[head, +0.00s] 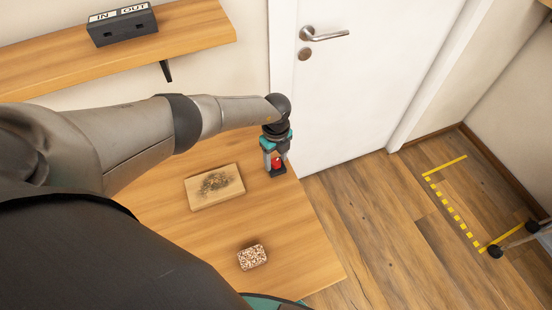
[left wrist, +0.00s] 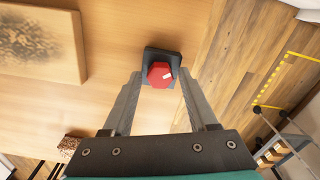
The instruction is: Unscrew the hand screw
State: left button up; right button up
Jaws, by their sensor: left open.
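The hand screw (head: 276,161) has a red knob and stands on a dark base (head: 278,172) near the right edge of the wooden table. The red knob also shows in the left wrist view (left wrist: 159,74), with a small white mark on it, above the dark square base (left wrist: 170,56). My left gripper (head: 274,164) is over the screw, pointing down. In the left wrist view its two fingers (left wrist: 160,80) are apart, one on each side of the knob, with gaps visible. My right gripper is not in view.
A wooden board (head: 214,187) with a dark scorched patch lies on the table (head: 180,240) left of the screw. A speckled block (head: 252,257) lies nearer the front. A shelf (head: 200,25) carries an IN/OUT box (head: 122,25). A white door (head: 350,80) stands behind.

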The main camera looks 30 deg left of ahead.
pick_arm(q)
jog(key=m+b, duration=0.1)
jog(key=m, duration=0.5)
jog(key=shift+m, duration=0.4)
grip_shut()
dwell(0.5)
jog(key=n+p, duration=0.1)
jog(key=n, duration=0.1)
jog(key=shift+s+r+n, duration=0.1)
jog(key=shift+r+n, duration=0.05)
jog(key=shift+n, duration=0.15)
jog(key=shift+n+p, duration=0.55)
jog(key=shift+n, duration=0.75)
